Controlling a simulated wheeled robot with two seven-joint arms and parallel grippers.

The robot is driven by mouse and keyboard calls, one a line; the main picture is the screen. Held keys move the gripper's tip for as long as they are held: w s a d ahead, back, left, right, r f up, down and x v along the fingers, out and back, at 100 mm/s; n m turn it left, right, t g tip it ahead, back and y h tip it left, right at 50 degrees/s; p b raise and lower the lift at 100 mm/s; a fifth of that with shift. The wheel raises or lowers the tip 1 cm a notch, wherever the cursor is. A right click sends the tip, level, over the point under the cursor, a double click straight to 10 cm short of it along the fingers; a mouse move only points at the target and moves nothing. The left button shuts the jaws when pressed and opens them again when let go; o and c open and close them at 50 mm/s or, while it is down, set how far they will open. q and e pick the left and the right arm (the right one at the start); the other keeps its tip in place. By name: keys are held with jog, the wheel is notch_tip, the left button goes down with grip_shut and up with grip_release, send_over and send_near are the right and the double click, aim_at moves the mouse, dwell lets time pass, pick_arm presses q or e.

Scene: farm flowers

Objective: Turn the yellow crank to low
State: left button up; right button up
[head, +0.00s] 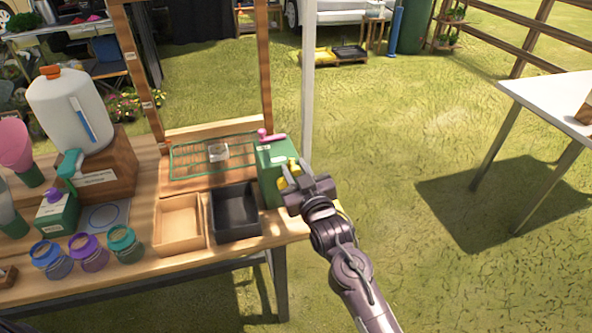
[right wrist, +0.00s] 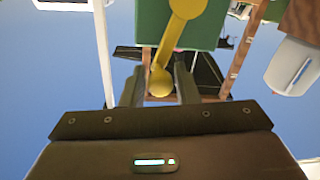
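The yellow crank (right wrist: 177,42) is mounted on a green box (head: 270,172) at the right end of the wooden table. In the right wrist view its arm slants from upper right down to a round knob. My right gripper (right wrist: 160,88) has its two fingers on either side of that knob, with narrow gaps showing, so it looks open around it. In the head view the right gripper (head: 292,180) is at the box's right side and hides most of the crank. No low marking can be read. My left gripper is not in view.
A pink handle (head: 270,137) is on top of the green box. A black tray (head: 236,213) and a wooden tray (head: 180,225) are on the table (head: 225,255), with a green wire rack (head: 190,160) behind. A white post (head: 308,90) stands behind the box.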

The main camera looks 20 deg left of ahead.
grip_shut()
jog(key=shift+s+a+r+n+p, duration=0.2)
jog(key=shift+n+p, duration=0.15)
jog(key=shift+n, duration=0.15)
jog(key=shift+s+a+f+n, duration=0.1)
jog(key=shift+s+a+n, duration=0.2)
jog(key=shift+n, duration=0.3)
jog(key=shift+s+a+n, duration=0.15)
jog(key=shift+a+n, duration=0.25)
jog(key=shift+n, duration=0.2)
jog(key=shift+o, duration=1.9)
grip_release()
